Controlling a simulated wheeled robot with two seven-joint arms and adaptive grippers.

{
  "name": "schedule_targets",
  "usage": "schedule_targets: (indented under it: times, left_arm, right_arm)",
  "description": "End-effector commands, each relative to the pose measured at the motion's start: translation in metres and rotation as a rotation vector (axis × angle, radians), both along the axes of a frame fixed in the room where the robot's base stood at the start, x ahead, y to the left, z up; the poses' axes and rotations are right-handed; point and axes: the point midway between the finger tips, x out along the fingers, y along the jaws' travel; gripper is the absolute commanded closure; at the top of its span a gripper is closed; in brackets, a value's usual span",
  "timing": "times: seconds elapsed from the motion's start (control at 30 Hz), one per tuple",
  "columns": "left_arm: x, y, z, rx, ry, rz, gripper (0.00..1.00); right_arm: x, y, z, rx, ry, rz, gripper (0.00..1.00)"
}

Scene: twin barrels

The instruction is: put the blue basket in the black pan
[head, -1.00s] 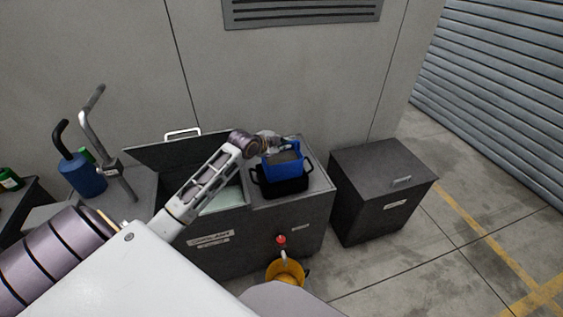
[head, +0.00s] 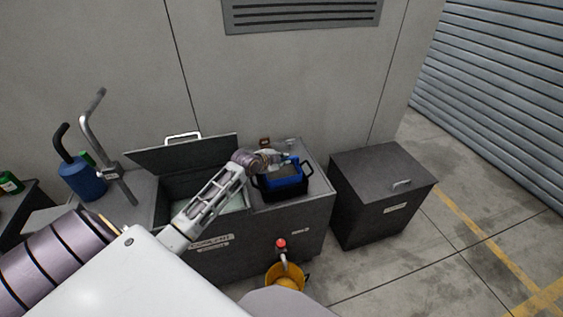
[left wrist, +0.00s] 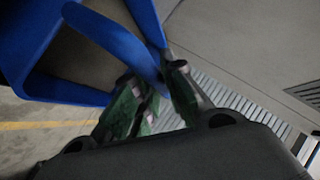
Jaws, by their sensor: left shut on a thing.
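The blue basket (head: 284,181) sits low within the rim of the black pan (head: 284,194), which stands on the right part of the grey cabinet top. I cannot tell whether it rests on the pan's bottom. My left gripper (head: 289,160) is over the back of the basket, shut on its handle. In the left wrist view the basket (left wrist: 40,75) fills the upper left, and the gripper's fingers (left wrist: 158,88) close on its blue handle (left wrist: 120,42). The pan is not clearly seen there. My right gripper is not in view.
An open bin with a raised lid (head: 185,154) lies left of the pan. A dark closed box (head: 382,195) stands to the right, and a yellow bucket (head: 287,276) below a red-topped tap (head: 282,244). A blue can (head: 82,178) stands at far left.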

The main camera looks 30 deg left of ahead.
Motion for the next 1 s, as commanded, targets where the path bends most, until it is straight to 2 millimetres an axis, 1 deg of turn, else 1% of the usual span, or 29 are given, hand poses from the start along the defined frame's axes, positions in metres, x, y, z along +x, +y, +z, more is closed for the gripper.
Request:
schedule_targets:
  times: [0.13,0.53,0.57,0.7,1.0]
  left_arm:
    - [0.0005,0.0001,-0.0061,0.0,-0.004,0.0,1.0]
    - [0.0006,0.0001,-0.0086,0.001,-0.004,0.0,1.0]
    - [0.0,-0.0001,-0.01,0.0,-0.001,0.001,0.86]
    - [0.0,-0.0001,-0.0096,0.0,-0.001,0.001,0.68]
    - [0.0001,-0.0001,-0.0093,0.0,-0.001,0.0,0.67]
  right_arm:
    - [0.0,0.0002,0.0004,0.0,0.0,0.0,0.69]
    - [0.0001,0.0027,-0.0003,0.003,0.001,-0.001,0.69]
    - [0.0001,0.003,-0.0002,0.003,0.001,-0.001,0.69]
    - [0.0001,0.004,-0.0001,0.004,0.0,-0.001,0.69]
    - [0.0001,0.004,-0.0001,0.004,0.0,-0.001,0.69]
